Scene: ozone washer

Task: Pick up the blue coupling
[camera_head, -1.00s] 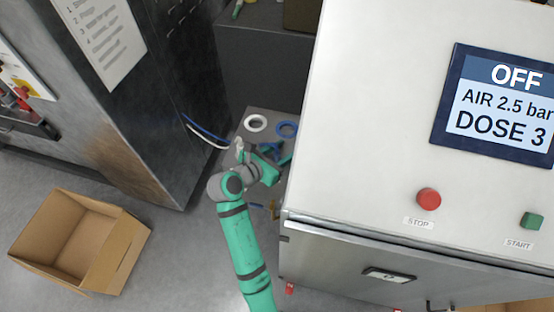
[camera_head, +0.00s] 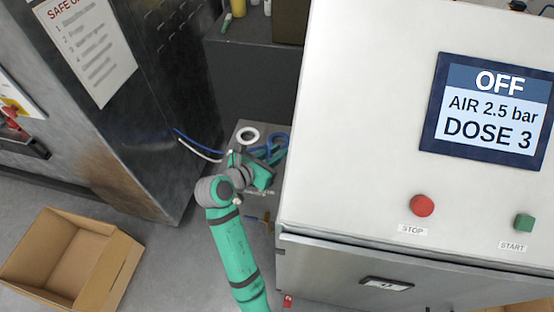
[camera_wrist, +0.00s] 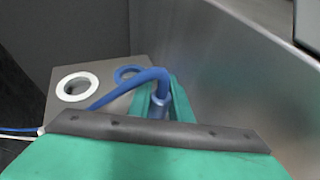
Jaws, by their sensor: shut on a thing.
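The blue coupling (camera_wrist: 159,106) shows in the wrist view between the two green fingers of my gripper (camera_wrist: 160,98). The gripper is shut on it. A blue hose (camera_wrist: 150,76) rises from the coupling, bends over and runs down to the left. In the head view my gripper (camera_head: 268,162) is over the narrow grey stand beside the white machine. The coupling cannot be made out there, and my wrist hides part of the stand.
A white ring (camera_head: 248,135) and a blue ring (camera_head: 279,141) are at the far end of the stand (camera_head: 240,128). The white machine (camera_head: 350,120) stands close on the right, a dark metal cabinet (camera_head: 150,130) on the left. An open cardboard box (camera_head: 115,270) is on the floor.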

